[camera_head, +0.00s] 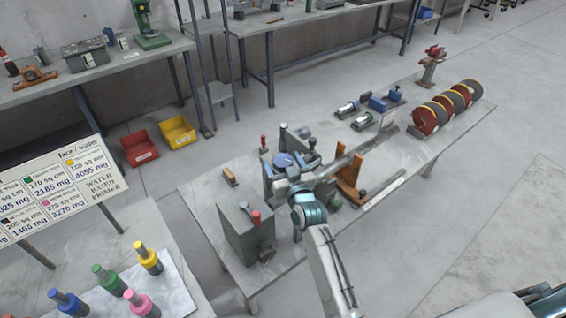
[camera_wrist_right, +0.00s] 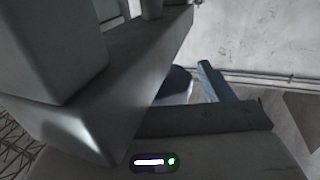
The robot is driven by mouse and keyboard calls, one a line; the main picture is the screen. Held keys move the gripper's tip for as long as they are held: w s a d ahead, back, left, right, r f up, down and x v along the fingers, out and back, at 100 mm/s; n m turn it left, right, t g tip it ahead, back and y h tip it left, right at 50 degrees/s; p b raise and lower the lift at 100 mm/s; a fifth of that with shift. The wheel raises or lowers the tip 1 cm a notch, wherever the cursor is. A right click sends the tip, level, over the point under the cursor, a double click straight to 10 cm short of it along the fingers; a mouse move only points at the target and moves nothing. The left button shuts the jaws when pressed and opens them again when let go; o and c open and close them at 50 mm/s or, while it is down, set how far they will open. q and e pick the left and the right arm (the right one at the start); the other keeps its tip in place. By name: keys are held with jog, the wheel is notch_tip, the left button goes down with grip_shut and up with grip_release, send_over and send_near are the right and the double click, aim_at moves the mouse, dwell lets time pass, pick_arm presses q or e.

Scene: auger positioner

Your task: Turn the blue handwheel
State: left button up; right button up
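The blue handwheel (camera_head: 283,160) shows as a round blue disc on the grey machine on the long bench. My right arm comes in from the bottom of the head view, and my right gripper (camera_head: 290,179) is at the near side of the wheel. The gripper and wrist hide part of the machine. In the right wrist view a dark blue rounded piece (camera_wrist_right: 178,84), perhaps the wheel, shows partly behind grey parts. I cannot tell whether the gripper touches the wheel or whether its fingers are open. My left gripper is not in view.
A grey box with a red-topped lever (camera_head: 247,230) stands left of my right arm. An orange bracket (camera_head: 350,180) stands to the right. Red-and-yellow discs (camera_head: 447,108) and blue-ended cylinders stand farther along the bench. Red and yellow bins (camera_head: 177,133) lie on the floor.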

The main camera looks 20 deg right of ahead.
jog(key=s+b, duration=0.4)
jog(key=s, duration=0.7)
jog(key=shift+d+b, duration=0.25)
jog(key=shift+b, duration=0.05)
jog(key=shift+w, duration=0.15)
